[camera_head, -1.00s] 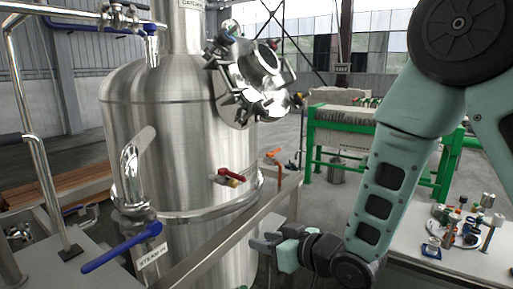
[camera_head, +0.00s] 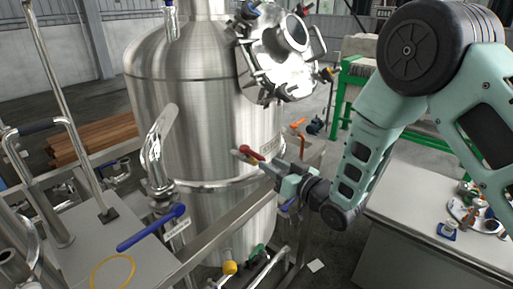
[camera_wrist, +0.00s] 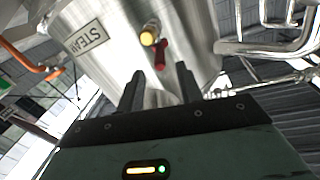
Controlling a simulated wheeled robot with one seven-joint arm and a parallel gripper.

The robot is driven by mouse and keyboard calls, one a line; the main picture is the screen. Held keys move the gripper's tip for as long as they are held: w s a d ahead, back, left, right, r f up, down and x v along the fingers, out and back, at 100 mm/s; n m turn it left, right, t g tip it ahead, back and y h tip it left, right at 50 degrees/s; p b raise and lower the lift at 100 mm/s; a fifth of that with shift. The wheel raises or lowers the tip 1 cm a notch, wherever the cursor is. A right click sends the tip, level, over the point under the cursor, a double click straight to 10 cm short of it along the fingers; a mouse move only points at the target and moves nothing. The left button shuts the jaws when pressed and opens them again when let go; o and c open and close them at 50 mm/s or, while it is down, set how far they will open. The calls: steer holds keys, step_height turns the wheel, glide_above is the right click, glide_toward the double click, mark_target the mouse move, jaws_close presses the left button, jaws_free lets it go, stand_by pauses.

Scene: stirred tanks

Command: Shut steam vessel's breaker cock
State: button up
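The steel steam vessel (camera_head: 190,110) stands left of centre in the head view. Its wall with a STEAM label (camera_wrist: 86,38) fills much of the wrist view. A small cock with a red lever handle (camera_head: 251,153) and a yellow end sticks out of the vessel's side. In the wrist view the red handle (camera_wrist: 161,54) and the yellow end (camera_wrist: 148,36) lie ahead of the fingers. My gripper (camera_head: 270,169) is just right of and below the cock. In the wrist view my gripper (camera_wrist: 159,88) is open, with nothing between the fingers.
A blue lever (camera_head: 150,229) sits at a pipe on the vessel's left. An orange handle (camera_head: 297,123) is behind the cock. A steel rail (camera_head: 215,232) runs below my gripper. A yellow knob (camera_head: 230,267) is lower down. A bench (camera_head: 400,195) stands at right.

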mark_target(256, 153)
steer(key=p+x, duration=0.2)
steer(key=x, duration=0.5)
steer(key=shift+a, duration=0.1)
jaws_close()
